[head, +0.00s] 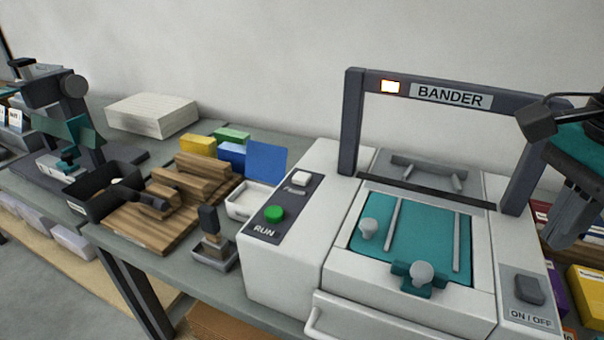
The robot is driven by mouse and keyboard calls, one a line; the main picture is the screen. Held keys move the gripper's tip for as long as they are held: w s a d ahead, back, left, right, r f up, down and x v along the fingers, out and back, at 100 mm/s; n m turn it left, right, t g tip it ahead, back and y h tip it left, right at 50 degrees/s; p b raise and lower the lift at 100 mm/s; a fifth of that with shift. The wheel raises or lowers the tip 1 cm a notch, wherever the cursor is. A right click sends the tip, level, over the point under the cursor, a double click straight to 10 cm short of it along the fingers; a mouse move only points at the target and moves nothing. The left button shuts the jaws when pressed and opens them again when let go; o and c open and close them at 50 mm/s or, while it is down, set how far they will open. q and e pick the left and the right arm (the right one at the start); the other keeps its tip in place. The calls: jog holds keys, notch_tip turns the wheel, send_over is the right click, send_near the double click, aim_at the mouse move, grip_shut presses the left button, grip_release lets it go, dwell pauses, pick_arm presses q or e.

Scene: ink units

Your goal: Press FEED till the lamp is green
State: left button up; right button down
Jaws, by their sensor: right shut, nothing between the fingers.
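The BANDER machine (330,262) stands on the bench at the right. The lamp (390,87) on its dark arch glows pale white with an orange edge, not green. A white button (301,179) sits at the top of the dark panel on the machine's left; its label is too small to read surely, perhaps FEED. A green button (273,213) marked RUN is below it. My right gripper (564,238) is shut and empty, pointing down at the right edge, right of the arch and far from the white button. My left gripper is not in view.
An ON/OFF switch (529,290) is at the machine's front right. The arch (352,120) rises between my right gripper and the white button. A stamp (211,240), a white tray (246,207) and a wooden organiser (150,222) stand to the left.

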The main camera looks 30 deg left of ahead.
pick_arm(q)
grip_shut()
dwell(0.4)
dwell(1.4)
